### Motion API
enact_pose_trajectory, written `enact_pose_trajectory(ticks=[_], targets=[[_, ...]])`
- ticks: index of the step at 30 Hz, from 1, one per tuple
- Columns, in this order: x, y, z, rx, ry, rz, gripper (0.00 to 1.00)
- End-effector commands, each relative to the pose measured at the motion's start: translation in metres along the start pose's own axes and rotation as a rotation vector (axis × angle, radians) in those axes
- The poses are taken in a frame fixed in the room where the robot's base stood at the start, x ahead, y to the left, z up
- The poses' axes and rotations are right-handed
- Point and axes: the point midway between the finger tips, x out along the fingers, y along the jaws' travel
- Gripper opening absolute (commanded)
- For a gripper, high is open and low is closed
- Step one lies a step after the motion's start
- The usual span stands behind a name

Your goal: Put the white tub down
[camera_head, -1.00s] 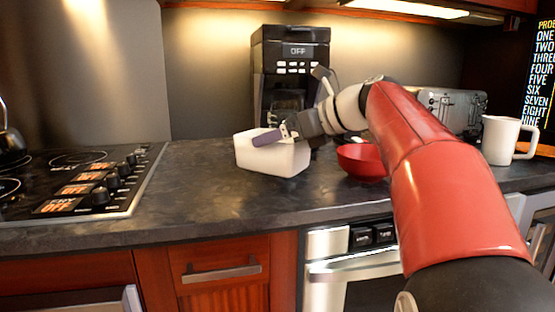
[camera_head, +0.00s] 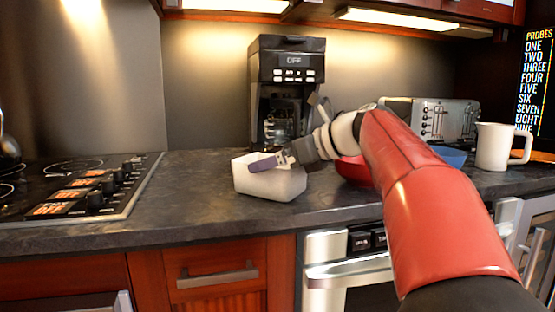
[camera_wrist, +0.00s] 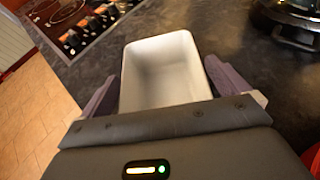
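The white tub (camera_head: 270,185) is an open, empty box on or just above the dark counter, in front of the coffee maker; I cannot tell whether its base touches. My gripper (camera_head: 272,162) is at its upper part, with one purple finger along the near rim. In the wrist view the tub (camera_wrist: 165,75) lies between the two purple fingers of my gripper (camera_wrist: 163,75), one against each outer side wall. The gripper looks shut on the tub. Its far side is hidden in the head view.
The coffee maker (camera_head: 288,90) stands behind the tub. A stove (camera_head: 80,190) with knobs is at the left. A red bowl (camera_head: 352,170), a blue bowl (camera_head: 449,156), a toaster (camera_head: 435,118) and a white mug (camera_head: 502,147) are right. Counter (camera_head: 190,190) left of the tub is clear.

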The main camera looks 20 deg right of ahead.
Motion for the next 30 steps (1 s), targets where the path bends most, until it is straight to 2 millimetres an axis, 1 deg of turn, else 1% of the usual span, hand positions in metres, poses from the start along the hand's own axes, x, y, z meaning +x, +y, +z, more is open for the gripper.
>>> enact_pose_trajectory(ticks=[5,7,11,18,21,25,30], targets=[[-0.002,0.0,0.004,0.0,-0.001,-0.001,1.0],[-0.009,-0.001,0.004,0.0,0.0,-0.003,1.0],[-0.033,-0.001,0.004,0.0,-0.001,-0.005,1.0],[-0.085,-0.001,0.004,0.001,0.0,-0.004,1.0],[-0.102,0.0,0.004,0.0,-0.001,-0.003,1.0],[-0.116,0.0,0.004,0.0,0.0,-0.002,1.0],[-0.122,0.0,0.003,0.0,0.0,-0.001,1.0]])
